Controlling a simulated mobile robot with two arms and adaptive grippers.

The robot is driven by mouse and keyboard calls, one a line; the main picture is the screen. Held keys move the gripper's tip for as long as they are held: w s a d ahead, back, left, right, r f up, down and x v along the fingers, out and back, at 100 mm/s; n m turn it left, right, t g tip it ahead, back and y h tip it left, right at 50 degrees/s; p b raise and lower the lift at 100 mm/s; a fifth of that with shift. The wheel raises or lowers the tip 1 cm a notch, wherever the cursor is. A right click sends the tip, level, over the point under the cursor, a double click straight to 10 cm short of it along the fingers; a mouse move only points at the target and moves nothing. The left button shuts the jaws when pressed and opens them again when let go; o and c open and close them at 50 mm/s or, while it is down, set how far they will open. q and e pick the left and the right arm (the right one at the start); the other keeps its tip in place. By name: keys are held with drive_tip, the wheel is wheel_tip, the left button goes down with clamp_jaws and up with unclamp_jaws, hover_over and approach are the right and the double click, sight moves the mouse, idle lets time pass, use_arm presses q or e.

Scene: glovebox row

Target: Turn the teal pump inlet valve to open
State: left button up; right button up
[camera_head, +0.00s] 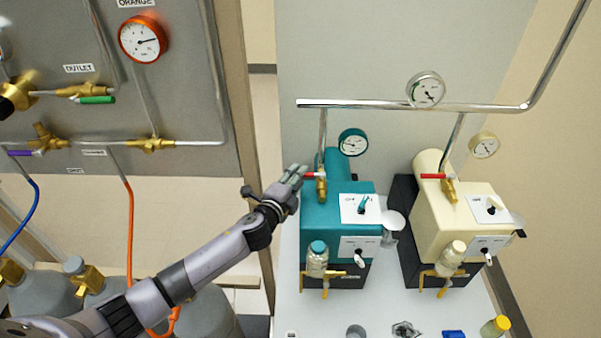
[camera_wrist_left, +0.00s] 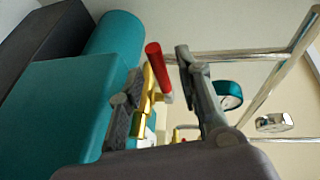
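The teal pump (camera_head: 335,212) stands on the bench with its brass inlet valve (camera_head: 321,187) on a vertical pipe at its upper left. The valve's red lever (camera_head: 312,175) points left, across the pipe. My left gripper (camera_head: 299,171) is just left of the lever, its fingertips close to the lever's end. In the left wrist view the gripper (camera_wrist_left: 156,80) is open. The red lever (camera_wrist_left: 158,70) and brass valve body (camera_wrist_left: 146,100) appear between its two fingers; I cannot tell whether either finger touches. My right gripper is not in view.
A cream pump (camera_head: 440,215) with a similar red lever (camera_head: 434,176) stands to the right. A horizontal metal pipe (camera_head: 380,106) with a gauge (camera_head: 426,90) runs above. A glass bottle (camera_head: 317,260) hangs on the teal pump's front. A grey gas panel (camera_head: 190,80) is at left.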

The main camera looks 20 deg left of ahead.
use_arm(q)
drive_tip(key=shift+x, duration=1.35)
clamp_jaws()
